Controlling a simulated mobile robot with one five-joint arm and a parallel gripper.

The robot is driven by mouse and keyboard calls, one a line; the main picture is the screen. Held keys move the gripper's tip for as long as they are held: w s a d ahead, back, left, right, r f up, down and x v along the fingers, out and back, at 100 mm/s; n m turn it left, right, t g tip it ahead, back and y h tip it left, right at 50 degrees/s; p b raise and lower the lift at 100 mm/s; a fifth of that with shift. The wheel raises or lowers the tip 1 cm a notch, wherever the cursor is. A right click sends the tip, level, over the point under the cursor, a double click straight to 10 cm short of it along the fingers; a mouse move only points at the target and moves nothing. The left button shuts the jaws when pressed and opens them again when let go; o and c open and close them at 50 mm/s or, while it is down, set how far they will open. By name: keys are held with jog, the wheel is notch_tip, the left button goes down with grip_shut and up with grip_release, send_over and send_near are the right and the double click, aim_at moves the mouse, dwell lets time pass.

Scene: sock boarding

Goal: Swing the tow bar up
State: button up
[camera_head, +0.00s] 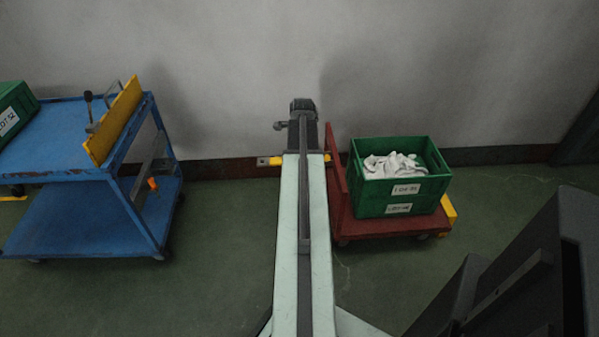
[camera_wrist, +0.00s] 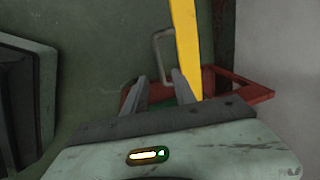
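The yellow tow bar (camera_head: 265,161) lies low, reaching out to the left from the red dolly (camera_head: 390,226); my arm covers its middle. In the wrist view the tow bar (camera_wrist: 187,45) runs up the picture, with a grey loop handle (camera_wrist: 157,42) on its left side. My gripper (camera_wrist: 160,75) is open and empty, its two fingers apart. The loop shows just past and between the fingertips. I cannot tell how much height separates them. In the head view the gripper is hidden behind my arm.
A green crate (camera_head: 400,192) of white socks stands on the dolly. A blue cart (camera_head: 60,225) with a yellow board (camera_head: 114,120) and another green crate (camera_head: 15,110) stands at left. The wall (camera_head: 230,80) is close behind. Floor (camera_head: 225,235) is clear between cart and dolly.

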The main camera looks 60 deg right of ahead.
jog(key=f+b, duration=0.2)
jog(key=f, duration=0.1)
jog(key=f+b, duration=0.2)
jog(key=shift+w+d, duration=0.3)
jog(key=shift+d, duration=0.1)
jog(key=shift+c, duration=0.2)
grip_shut()
jog(key=shift+a, duration=0.1)
dwell(0.6)
